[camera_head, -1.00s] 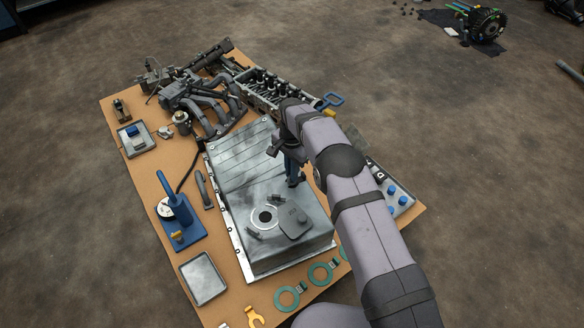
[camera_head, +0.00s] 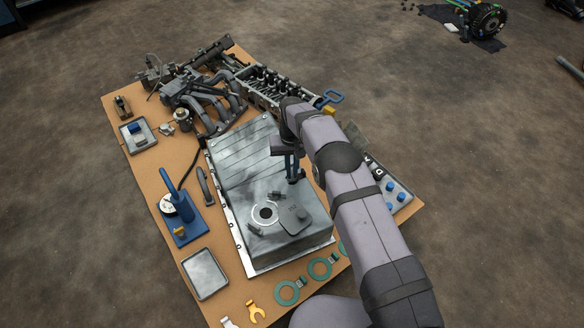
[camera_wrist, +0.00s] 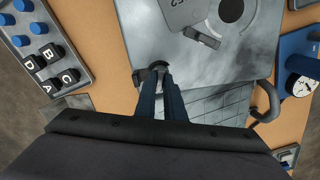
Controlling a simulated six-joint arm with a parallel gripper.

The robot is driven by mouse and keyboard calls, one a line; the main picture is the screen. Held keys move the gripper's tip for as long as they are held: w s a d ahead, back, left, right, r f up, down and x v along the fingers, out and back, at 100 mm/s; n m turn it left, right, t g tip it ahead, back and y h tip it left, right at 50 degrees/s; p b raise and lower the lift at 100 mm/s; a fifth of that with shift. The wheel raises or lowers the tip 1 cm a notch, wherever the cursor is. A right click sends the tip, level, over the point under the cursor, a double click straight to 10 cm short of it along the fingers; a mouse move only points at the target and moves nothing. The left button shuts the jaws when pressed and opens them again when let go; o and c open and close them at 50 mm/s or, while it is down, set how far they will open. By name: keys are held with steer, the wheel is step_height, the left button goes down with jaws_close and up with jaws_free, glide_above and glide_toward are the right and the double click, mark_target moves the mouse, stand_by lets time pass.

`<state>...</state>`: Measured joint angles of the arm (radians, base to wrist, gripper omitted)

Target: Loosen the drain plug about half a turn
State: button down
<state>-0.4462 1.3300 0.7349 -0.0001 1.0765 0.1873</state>
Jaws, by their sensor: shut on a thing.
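The grey metal oil pan (camera_head: 245,165) lies upside down on the bench, with a ribbed half and a raised half. My gripper (camera_head: 294,178) points down at the right side of the pan, near the step between the halves. In the wrist view my gripper's blue fingers (camera_wrist: 163,92) are close together on a small dark round part (camera_wrist: 159,65) at the pan surface, which looks like the drain plug. The fingers hide most of it, so I cannot tell how far it is turned.
A dark cover plate (camera_head: 295,219) and a ringed hole (camera_head: 265,214) are on the raised half. A blue stand with a dial (camera_head: 181,214) and an empty tray (camera_head: 206,274) stand left. A lettered tray with blue caps (camera_wrist: 40,45) is beside the pan. A cylinder head (camera_head: 272,90) is behind.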

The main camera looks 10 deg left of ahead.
mark_target(292, 172)
steer(key=shift+f+n, duration=0.15)
steer(key=shift+n, duration=0.75)
steer(key=c, duration=1.8)
jaws_free()
steer(key=shift+f, duration=0.1)
steer(key=shift+c, duration=0.2)
steer(key=shift+r+p, duration=1.35)
steer(key=shift+r, duration=2.4)
steer(key=shift+r, duration=0.1)
